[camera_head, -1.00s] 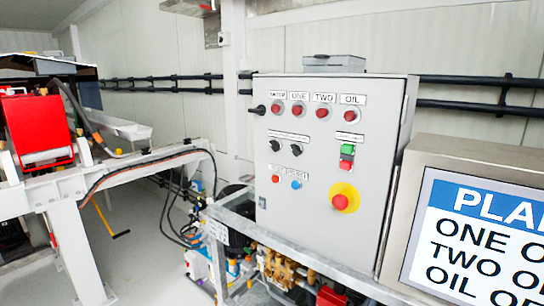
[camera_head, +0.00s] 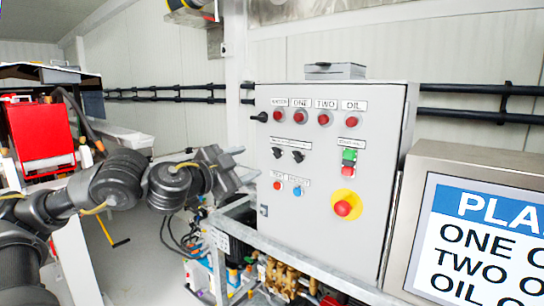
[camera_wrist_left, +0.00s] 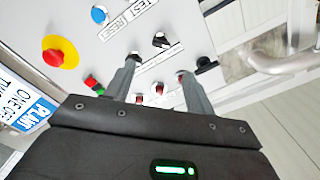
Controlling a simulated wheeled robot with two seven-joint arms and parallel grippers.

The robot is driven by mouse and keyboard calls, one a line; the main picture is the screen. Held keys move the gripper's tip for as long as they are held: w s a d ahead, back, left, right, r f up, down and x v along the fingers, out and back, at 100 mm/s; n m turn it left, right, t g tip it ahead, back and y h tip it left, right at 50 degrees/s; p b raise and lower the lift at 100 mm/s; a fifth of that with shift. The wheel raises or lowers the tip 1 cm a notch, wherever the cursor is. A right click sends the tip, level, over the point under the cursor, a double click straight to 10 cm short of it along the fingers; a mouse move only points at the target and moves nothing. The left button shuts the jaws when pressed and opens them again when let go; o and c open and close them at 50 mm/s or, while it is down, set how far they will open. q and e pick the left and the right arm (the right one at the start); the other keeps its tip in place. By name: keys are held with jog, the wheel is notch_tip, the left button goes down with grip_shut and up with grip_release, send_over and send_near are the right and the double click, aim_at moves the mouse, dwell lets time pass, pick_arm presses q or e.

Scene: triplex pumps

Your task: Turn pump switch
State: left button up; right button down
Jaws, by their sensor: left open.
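The grey control panel (camera_head: 299,225) carries two black rotary switches, a left one (camera_head: 277,153) and a right one (camera_head: 298,156), below a row of red lamps (camera_head: 324,119). The switch labels are too small to read. My left gripper (camera_head: 246,165) is open and empty, just left of the panel in the head view. In the left wrist view its fingers (camera_wrist_left: 158,70) point at the panel, with a black switch (camera_wrist_left: 160,40) beyond and between them. Contact with the panel cannot be told. My right gripper is not in view.
The panel also has a black side handle (camera_head: 260,117), green and red buttons (camera_head: 348,161) and a red emergency stop (camera_head: 343,208) on yellow. A metal frame (camera_head: 300,268) with pump parts stands below. A sign box (camera_head: 480,230) stands at right, red equipment (camera_head: 38,135) at left.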

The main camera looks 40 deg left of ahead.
aim_at(274, 153)
pick_arm(q)
jog(key=w+p, duration=0.3)
jog(key=w, duration=0.8)
jog(key=shift+a, duration=0.15)
jog(key=c, duration=1)
